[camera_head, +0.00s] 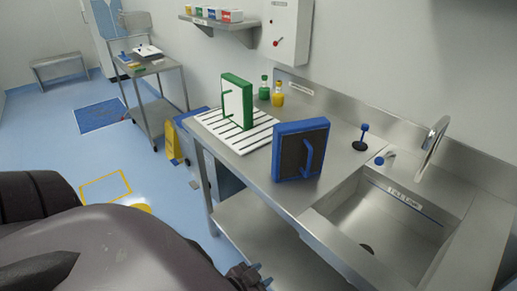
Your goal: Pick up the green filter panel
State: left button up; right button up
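The green filter panel (237,102) stands upright on a white slatted rack (213,122) on the steel counter. It has a green frame, a white face and a green handle on its front. A blue-framed panel with a dark face (290,153) stands upright in front of it and to the right. My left gripper (263,275) is at the bottom edge, below the counter top and well apart from both panels. Its two small fingertips look apart with nothing between them. My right gripper is not in view.
A steel sink (385,230) with a tap (434,145) is at the right. Green (264,88) and yellow (278,94) bottles stand behind the panels. A wall shelf (220,22) hangs above. A steel cart (160,68) stands left of the counter.

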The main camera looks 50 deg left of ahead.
aim_at(237, 99)
jog(key=u, duration=1.65)
jog(key=i+j+z, duration=0.1)
jog(key=z, duration=0.25)
jog(key=i+j+z, duration=0.1)
jog(key=z, duration=0.25)
jog(key=j+z, duration=0.15)
jog(key=z, duration=0.2)
jog(key=i+j+z, duration=0.1)
jog(key=j+z, duration=0.15)
jog(key=j, duration=0.2)
jog(key=i+j+z, duration=0.2)
jog(key=j, duration=0.2)
jog(key=j+z, duration=0.35)
jog(key=j, duration=1.4)
jog(key=k, duration=0.05)
